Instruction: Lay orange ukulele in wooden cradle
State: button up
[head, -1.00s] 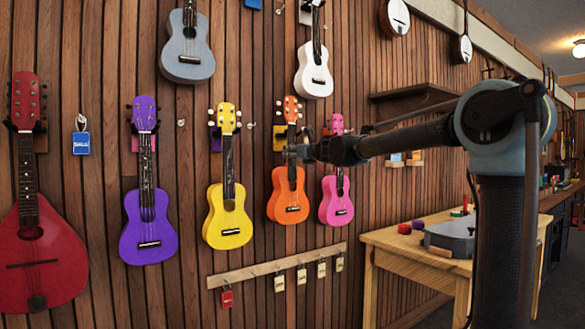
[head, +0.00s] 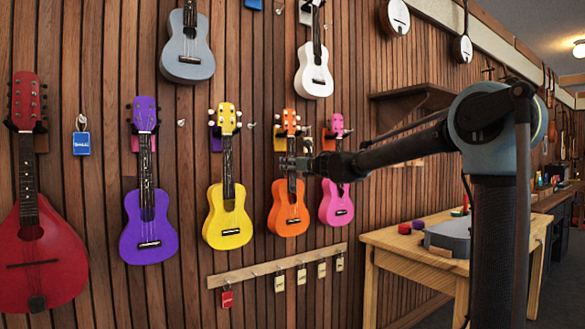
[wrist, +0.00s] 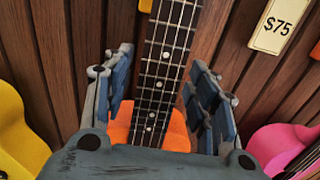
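The orange ukulele (head: 288,212) hangs upright on the slatted wall between the yellow and pink ukuleles. My gripper (head: 290,164) is at its neck in the head view, just above the body. In the wrist view, the dark fretboard (wrist: 163,75) runs between the two fingers of my gripper (wrist: 160,95). A gap shows on each side of the neck, so the gripper is open around it. Part of the orange body (wrist: 178,137) shows beyond the palm. I cannot make out a wooden cradle for certain in either view.
The yellow ukulele (head: 228,215) and pink ukulele (head: 336,203) hang close on either side. A rail with several tags (head: 280,264) runs below. A wooden workbench (head: 400,243) at right holds a grey tray-like object (head: 450,237) and small coloured items. A $75 tag (wrist: 279,25) hangs nearby.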

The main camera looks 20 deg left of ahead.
jog(key=shift+f, duration=0.2)
jog(key=v, duration=1.7)
jog(key=shift+d, duration=0.4)
